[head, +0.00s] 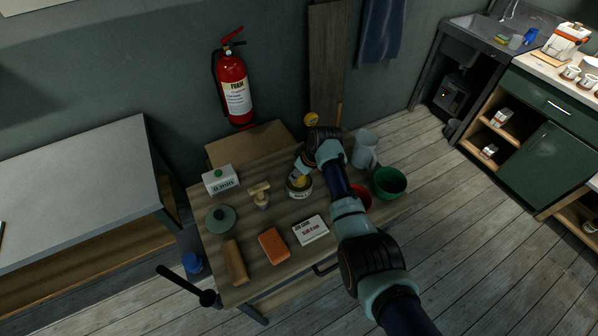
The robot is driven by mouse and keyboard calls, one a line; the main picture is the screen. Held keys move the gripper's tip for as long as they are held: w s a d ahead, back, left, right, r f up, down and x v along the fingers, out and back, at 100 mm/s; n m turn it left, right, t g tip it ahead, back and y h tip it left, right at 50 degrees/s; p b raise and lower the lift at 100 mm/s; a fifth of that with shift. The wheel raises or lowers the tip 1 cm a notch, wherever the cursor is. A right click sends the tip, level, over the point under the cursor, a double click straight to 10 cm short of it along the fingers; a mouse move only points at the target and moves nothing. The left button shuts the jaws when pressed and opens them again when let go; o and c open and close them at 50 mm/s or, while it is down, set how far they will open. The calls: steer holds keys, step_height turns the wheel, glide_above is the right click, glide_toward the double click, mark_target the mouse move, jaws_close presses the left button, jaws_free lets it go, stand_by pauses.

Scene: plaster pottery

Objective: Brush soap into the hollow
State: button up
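My gripper (303,168) is over a round tin (300,193) with a pale label, near the middle of the wooden worktable (290,212). A small yellowish patch shows at the tin's mouth under the gripper; I cannot tell if it is soap or something held. The fingers are too small and covered to tell if they are open or shut. A beige wooden, brush-like piece (260,191) stands left of the tin, apart from it. I cannot make out a hollow in this view; my arm hides part of the table's right side.
The table also bears a white timer box (220,181), a grey-green lid (221,219), a brown block (235,262), an orange block (273,245) and a white card (310,230). A red bowl (361,199), green bowl (389,182) and white jug (365,150) stand right.

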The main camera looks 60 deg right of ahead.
steer(key=shift+f, duration=0.1)
step_height(320, 180, up, 7)
steer(key=p, duration=0.6)
steer(key=shift+p, duration=0.3)
